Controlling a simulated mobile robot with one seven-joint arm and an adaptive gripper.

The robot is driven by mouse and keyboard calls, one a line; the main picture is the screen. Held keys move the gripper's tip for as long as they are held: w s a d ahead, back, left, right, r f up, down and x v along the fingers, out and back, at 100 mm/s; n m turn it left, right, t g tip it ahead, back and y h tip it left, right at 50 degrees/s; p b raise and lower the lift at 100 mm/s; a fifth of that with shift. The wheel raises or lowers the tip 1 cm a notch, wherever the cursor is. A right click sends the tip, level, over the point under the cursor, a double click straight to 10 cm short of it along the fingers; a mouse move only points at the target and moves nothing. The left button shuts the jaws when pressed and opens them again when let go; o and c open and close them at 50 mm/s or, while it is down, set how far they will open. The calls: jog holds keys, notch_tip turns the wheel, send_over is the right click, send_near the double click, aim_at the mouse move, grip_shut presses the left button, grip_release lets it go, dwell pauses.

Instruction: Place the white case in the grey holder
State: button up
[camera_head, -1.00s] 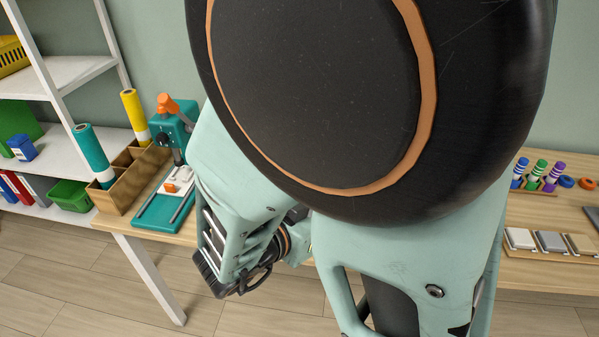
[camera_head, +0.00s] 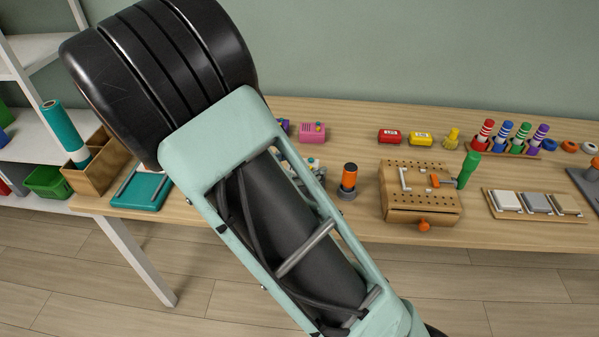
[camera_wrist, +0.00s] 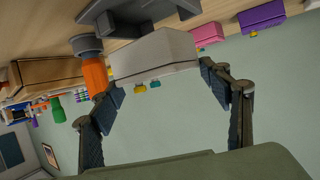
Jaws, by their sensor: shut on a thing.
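The white case (camera_wrist: 153,55) is a pale block with small teal and yellow knobs. In the wrist view it lies between the two fingers of my gripper (camera_wrist: 161,82), which is shut on it. In the head view a bit of the white case (camera_head: 313,162) shows beside my arm, which hides my gripper. A dark grey piece on the table, which looks like the grey holder (camera_wrist: 125,22), shows in the wrist view just beyond the case, partly cut off by the frame. I cannot tell whether the case touches it. The holder is hidden in the head view.
An orange and black tool in a grey base (camera_head: 348,182) stands close right of the case. A wooden pegboard box (camera_head: 421,205) is further right. A pink case (camera_head: 311,132) stands behind. A wooden organiser (camera_head: 97,170) is at the left.

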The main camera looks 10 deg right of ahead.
jog(key=shift+w+f, duration=0.2)
jog(key=shift+f, duration=0.1)
jog(key=shift+w+f+b, duration=0.15)
jog(key=shift+f+b, duration=0.4)
jog(key=shift+f, duration=1.05)
jog(key=shift+f, duration=0.15)
jog(key=o, duration=1.2)
